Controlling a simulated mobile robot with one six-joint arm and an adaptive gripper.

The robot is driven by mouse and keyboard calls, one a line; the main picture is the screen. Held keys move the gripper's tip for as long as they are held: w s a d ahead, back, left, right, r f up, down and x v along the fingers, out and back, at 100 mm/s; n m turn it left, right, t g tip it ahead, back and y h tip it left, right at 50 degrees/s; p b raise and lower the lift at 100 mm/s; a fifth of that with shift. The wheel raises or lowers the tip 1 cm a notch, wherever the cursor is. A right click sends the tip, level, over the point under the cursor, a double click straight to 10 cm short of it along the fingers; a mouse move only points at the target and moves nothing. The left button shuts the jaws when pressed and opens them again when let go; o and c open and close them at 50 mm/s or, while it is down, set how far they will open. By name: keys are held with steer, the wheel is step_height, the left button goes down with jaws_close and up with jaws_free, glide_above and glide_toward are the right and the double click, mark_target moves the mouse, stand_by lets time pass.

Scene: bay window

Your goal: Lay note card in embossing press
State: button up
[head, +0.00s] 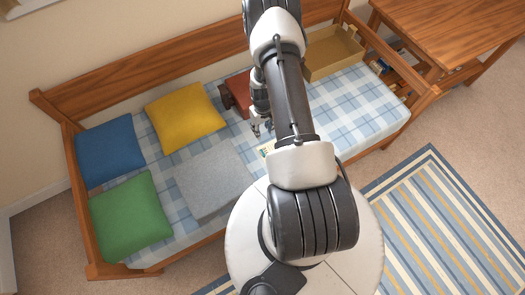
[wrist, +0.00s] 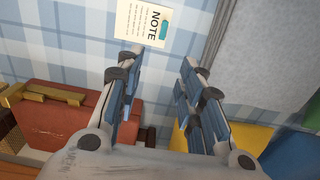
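The note card (wrist: 143,22) is cream, printed "NOTE", with a teal mark. It lies flat on the plaid mattress, at the top of the wrist view; in the head view a bit of it (head: 266,149) shows beside my arm. My gripper (wrist: 158,68) is open and empty, its fingertips apart from the card and just short of it in the picture. It also shows in the head view (head: 262,128). A red-brown boxy thing with a brass-coloured bar, perhaps the embossing press (wrist: 62,122), stands at the left; my arm partly hides it in the head view (head: 238,93).
A grey cushion (head: 213,180) lies close left of the card. Yellow (head: 185,116), blue (head: 110,152) and green (head: 130,212) cushions lie farther left. An open tan box (head: 335,50) stands at the back right. The plaid mattress (head: 355,105) is bare at right.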

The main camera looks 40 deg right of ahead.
steer(key=b, duration=0.4)
glide_above(263, 152)
step_height(263, 152, down, 14)
steer(key=shift+w+d+r, duration=0.1)
steer(key=shift+d, duration=0.05)
steer(key=shift+a+f+b, duration=0.2)
steer(key=shift+f+b, duration=1.25)
steer(key=shift+f, duration=1.2)
steer(key=shift+r, duration=0.1)
steer(key=shift+c, duration=0.2)
jaws_close()
